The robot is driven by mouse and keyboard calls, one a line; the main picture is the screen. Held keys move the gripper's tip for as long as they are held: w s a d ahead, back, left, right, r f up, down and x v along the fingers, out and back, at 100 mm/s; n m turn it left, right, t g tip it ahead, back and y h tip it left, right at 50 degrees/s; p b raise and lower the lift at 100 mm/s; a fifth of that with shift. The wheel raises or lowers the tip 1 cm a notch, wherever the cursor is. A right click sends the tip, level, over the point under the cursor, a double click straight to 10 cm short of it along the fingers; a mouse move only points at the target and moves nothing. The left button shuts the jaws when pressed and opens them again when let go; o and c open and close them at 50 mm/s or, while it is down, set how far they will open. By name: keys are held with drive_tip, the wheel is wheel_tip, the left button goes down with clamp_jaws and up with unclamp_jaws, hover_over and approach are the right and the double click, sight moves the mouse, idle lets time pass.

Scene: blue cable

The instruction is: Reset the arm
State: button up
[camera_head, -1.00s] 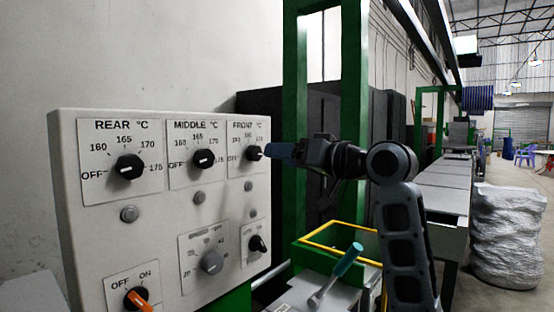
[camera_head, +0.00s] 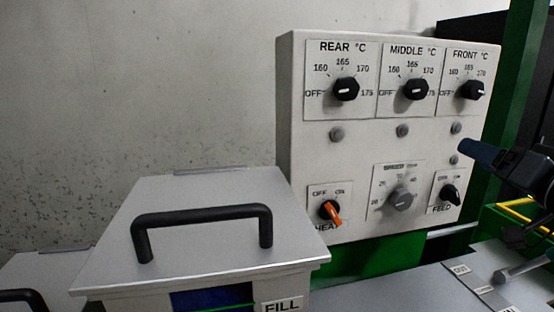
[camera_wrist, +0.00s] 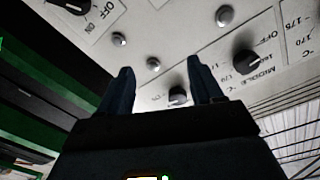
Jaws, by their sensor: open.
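My gripper (camera_head: 468,152) is at the right of the head view, in front of the right side of the control panel (camera_head: 350,148). In the wrist view my gripper (camera_wrist: 160,80) has its two dark fingers apart, with nothing held between them. The FRONT knob (camera_head: 472,90) is above my gripper in the head view, and the FEED knob (camera_head: 450,194) is below it. In the wrist view a black knob (camera_wrist: 178,96) shows between the fingers, beyond the tips. I cannot tell the exact gap to the panel.
The panel also bears the REAR knob (camera_head: 346,89), the MIDDLE knob (camera_head: 415,89) and an orange HEAT switch (camera_head: 331,211). A grey lidded box with a black handle (camera_head: 203,215) stands at the front left. A green post (camera_head: 524,60) rises at the right.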

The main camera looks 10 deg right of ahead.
drive_tip(key=s+a+f+g+h, duration=0.1)
drive_tip(key=s+a+f, duration=0.4)
drive_tip(key=f, duration=0.3)
drive_tip(key=s+a+f+m, duration=0.1)
drive_tip(key=s+a+f, duration=0.4)
drive_tip(key=f, duration=0.3)
drive_tip(key=s+a+f+g+h, duration=0.1)
drive_tip(key=s+a+f, duration=0.4)
drive_tip(key=f, duration=0.3)
drive_tip(key=s+a+n+y, duration=0.1)
drive_tip(key=s+a+n, duration=0.2)
drive_tip(key=s, duration=0.9)
drive_tip(key=s+a+n+g+y, duration=0.1)
drive_tip(key=s+a+n, duration=0.2)
drive_tip(key=s, duration=0.9)
drive_tip(key=shift+a+f+n, duration=0.3)
drive_tip(key=shift+f+n, duration=0.1)
